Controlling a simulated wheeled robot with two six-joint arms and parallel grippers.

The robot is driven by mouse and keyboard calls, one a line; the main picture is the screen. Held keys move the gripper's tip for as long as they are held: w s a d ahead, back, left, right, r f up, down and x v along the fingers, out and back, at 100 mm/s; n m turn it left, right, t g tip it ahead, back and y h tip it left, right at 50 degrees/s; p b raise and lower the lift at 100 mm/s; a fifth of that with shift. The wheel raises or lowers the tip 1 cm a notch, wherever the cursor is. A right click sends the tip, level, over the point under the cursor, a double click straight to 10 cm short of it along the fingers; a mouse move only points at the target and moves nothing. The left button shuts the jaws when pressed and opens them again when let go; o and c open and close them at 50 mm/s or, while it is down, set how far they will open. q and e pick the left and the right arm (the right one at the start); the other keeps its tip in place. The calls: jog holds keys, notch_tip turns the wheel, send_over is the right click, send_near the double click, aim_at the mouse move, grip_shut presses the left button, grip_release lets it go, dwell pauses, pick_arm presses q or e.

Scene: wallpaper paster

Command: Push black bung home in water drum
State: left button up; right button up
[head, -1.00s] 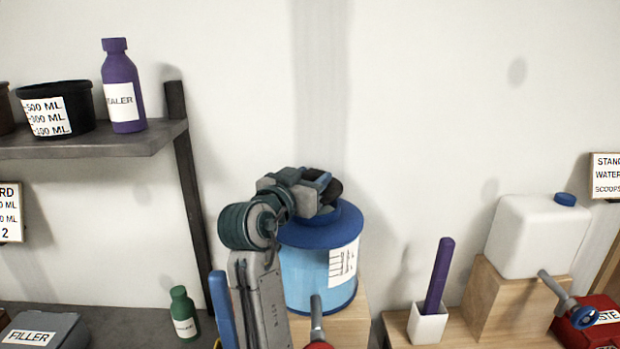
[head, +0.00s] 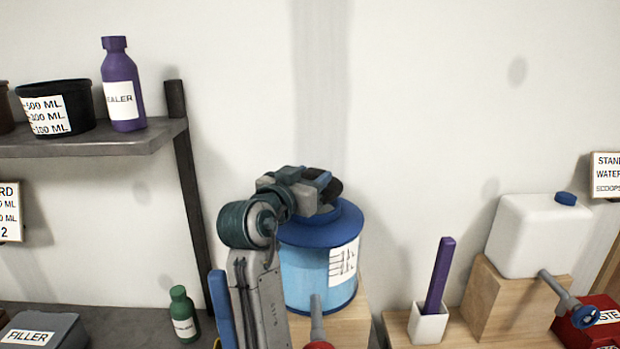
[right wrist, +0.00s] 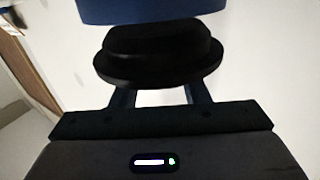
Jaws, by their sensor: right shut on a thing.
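The water drum (head: 318,278) is a light blue cylinder with a dark blue lid (head: 345,225) and a white label on its front. It stands on a wooden block behind my right arm. My right gripper (head: 318,190) is over the drum's top. It is shut on the black bung (head: 334,189), which partly shows beyond the fingers. In the right wrist view the round, stepped black bung (right wrist: 158,52) sits at the fingertips (right wrist: 158,92), with a dark blue surface (right wrist: 150,10) just past it. I cannot tell whether bung and drum touch. My left gripper is out of view.
A tap (head: 317,310) juts from the drum's front. At right are a white jerrycan (head: 535,235) on a wooden block and a purple stick (head: 440,275) in a white holder. At left, a dark shelf (head: 100,145) carries a purple bottle (head: 122,85) and a black tub.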

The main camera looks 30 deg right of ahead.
jog(key=shift+f+b, duration=1.55)
jog(key=shift+f, duration=0.05)
dwell(0.5)
jog(key=o, duration=1.1)
